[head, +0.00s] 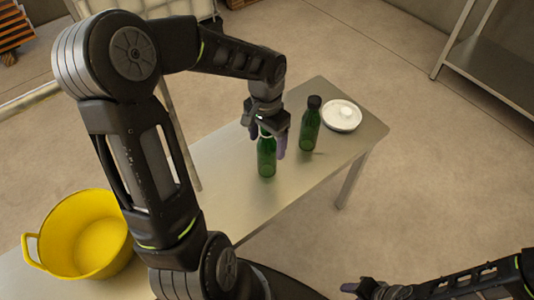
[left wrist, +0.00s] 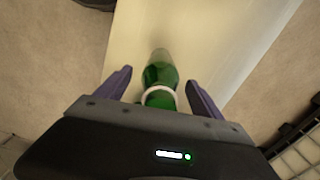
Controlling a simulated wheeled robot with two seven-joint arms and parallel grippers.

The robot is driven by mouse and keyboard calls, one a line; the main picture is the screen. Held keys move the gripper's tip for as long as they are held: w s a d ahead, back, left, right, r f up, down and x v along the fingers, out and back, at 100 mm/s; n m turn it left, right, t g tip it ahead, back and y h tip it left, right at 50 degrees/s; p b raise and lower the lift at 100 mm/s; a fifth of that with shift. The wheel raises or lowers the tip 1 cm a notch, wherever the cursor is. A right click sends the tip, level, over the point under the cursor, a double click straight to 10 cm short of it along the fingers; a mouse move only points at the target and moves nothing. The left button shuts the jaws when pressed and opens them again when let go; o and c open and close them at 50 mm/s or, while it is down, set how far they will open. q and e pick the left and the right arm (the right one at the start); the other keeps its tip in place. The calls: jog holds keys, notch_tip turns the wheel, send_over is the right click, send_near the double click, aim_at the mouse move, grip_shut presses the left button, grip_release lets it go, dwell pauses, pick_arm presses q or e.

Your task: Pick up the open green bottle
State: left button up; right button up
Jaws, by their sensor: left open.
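The open green bottle (head: 267,160) stands upright on the metal table, with its upper part partly hidden by my left gripper (head: 267,148). The left gripper is above and around the bottle's neck, its purple fingers apart. In the left wrist view the green bottle (left wrist: 160,78), with a pale ring at its neck, lies between the two open fingers (left wrist: 159,85), with gaps on both sides. A second green bottle (head: 310,128) with a dark cap stands upright to the right. My right gripper (head: 375,289) is at the bottom edge, and its fingers are unclear.
A white round lidded dish (head: 342,115) sits behind the capped bottle, near the table's far right corner. A yellow tub (head: 88,236) is at the near left end of the table (head: 225,200). A metal shelf (head: 495,60) stands at the right; the floor between is clear.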

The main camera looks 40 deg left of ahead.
dwell(0.4)
pick_arm(q)
grip_shut()
dwell(0.7)
